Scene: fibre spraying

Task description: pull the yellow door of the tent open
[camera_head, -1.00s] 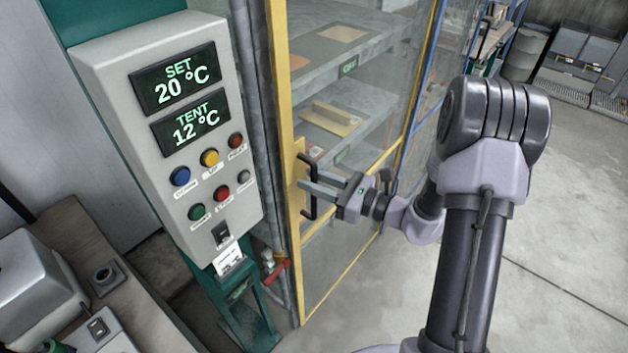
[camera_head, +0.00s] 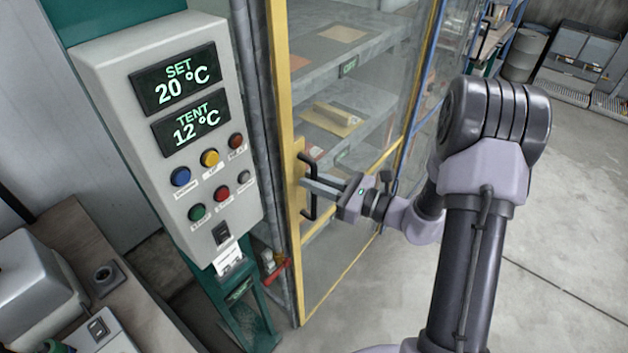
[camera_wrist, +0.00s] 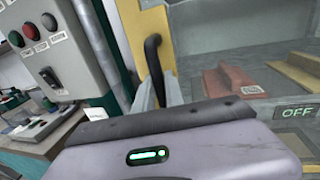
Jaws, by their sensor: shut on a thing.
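The yellow-framed tent door (camera_head: 296,215) with clear panels stands in the middle of the head view. It looks closed or nearly so. A black bar handle (camera_head: 311,208) is mounted upright on its left frame post. My gripper (camera_head: 312,184) reaches in from the right and is shut on the handle at about its middle. In the wrist view, the handle (camera_wrist: 153,56) rises between my gripper's fingers (camera_wrist: 160,92), with the yellow post (camera_wrist: 139,30) behind it. The lower part of the handle is hidden there by the gripper body.
A control box (camera_head: 165,135) showing SET 20 °C and TENT 12 °C stands left of the door on a green post (camera_head: 245,310). A red valve handle (camera_head: 276,270) sits low beside the frame. Shelves (camera_head: 350,105) show behind the door. Bare floor (camera_head: 560,270) lies to the right.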

